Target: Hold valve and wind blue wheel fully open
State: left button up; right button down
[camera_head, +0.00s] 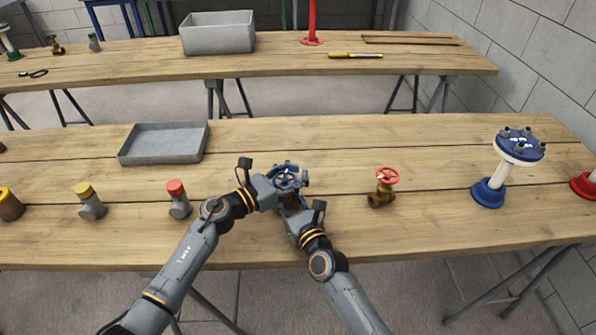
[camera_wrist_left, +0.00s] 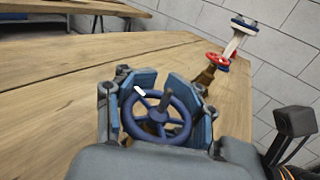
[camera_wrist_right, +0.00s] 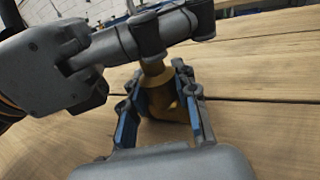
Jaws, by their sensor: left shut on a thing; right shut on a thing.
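The blue wheel (camera_head: 287,178) sits at the middle of the near table, on top of a brass valve body. My left gripper (camera_head: 277,181) reaches in from the left, shut on the blue wheel; in the left wrist view the blue wheel (camera_wrist_left: 158,117) lies between its blue-padded fingers. My right gripper (camera_wrist_right: 162,110) is low at the front, its fingers on either side of the brass valve body (camera_wrist_right: 163,92) and shut on it. In the head view the valve body is mostly hidden by my grippers.
A second valve with a red wheel (camera_head: 387,177) stands to the right. A blue-based flanged post (camera_head: 490,192) stands farther right. A grey tray (camera_head: 163,157) lies at the back left. Capped pipe fittings (camera_head: 178,198) stand along the left. Table between the valves is clear.

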jog(key=shift+d, duration=0.2)
pick_arm(q)
jog(key=shift+w+a+n+t+y, duration=0.15)
jog(key=shift+a+n+t+y, duration=0.1)
jog(key=shift+n+t+y, duration=0.65)
jog(key=shift+c, duration=0.2)
pick_arm(e)
jog(key=shift+w, duration=0.1)
pick_arm(q)
jog(key=shift+c, duration=0.2)
jog(key=o, duration=1.1)
jog(key=shift+c, duration=0.2)
jog(key=shift+o, duration=0.9)
jog(key=shift+d, duration=0.1)
pick_arm(e)
jog(key=shift+a, duration=0.1)
pick_arm(q)
send_near(276, 185)
jog(key=x, duration=0.4)
jog(key=shift+w+d+f, duration=0.15)
jog(key=shift+w+d, duration=0.1)
jog(key=shift+d, duration=0.05)
